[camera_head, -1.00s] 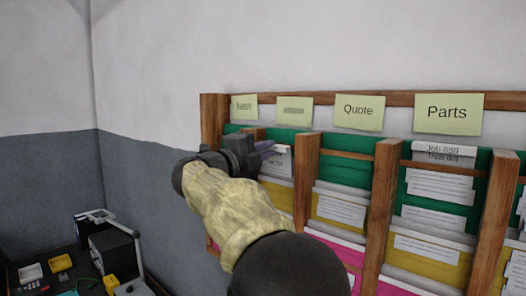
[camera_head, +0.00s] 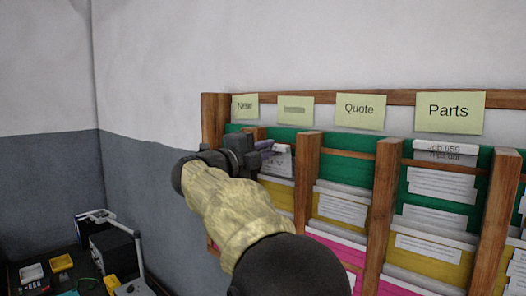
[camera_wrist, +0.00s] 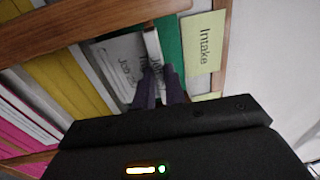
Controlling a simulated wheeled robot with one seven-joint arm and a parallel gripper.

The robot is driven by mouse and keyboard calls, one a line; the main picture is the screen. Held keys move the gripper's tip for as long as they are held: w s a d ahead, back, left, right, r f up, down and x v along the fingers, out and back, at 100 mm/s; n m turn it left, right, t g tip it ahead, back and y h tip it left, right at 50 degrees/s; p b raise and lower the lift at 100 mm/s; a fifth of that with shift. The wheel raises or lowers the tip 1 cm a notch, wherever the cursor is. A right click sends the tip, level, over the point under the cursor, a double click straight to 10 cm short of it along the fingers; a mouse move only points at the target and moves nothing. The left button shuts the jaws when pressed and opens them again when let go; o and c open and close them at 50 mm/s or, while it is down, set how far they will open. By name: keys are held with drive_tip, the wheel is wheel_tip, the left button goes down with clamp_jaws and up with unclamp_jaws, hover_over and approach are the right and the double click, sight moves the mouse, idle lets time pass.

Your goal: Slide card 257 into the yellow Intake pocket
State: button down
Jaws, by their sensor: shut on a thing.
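My gripper (camera_wrist: 160,88) is shut on a white card (camera_wrist: 153,43) at the second column of the wall rack. In the wrist view, the card's edge stands between the dark fingers. A grey card face (camera_wrist: 124,62) beside them bears "Job 2…"; its last digits are hard to read. I cannot tell whether both belong to one card. The Intake label (camera_wrist: 203,42) is above the green pocket (camera_wrist: 171,42). The yellow pocket (camera_head: 277,190) of this column is below the gripper (camera_head: 264,149) in the head view, partly hidden by my arm.
Wooden dividers (camera_head: 307,180) bound the column on both sides. The Quote (camera_head: 360,111) and Parts (camera_head: 449,111) columns are to the right, with cards in their pockets. A bench with equipment (camera_head: 113,252) is at lower left. The wall at left is bare.

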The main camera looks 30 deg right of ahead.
sight(275, 163)
drive_tip(key=shift+d, duration=0.1)
drive_tip(key=shift+f+b, duration=2.2)
drive_tip(key=shift+f, duration=0.1)
drive_tip(key=c, duration=1.4)
unclamp_jaws()
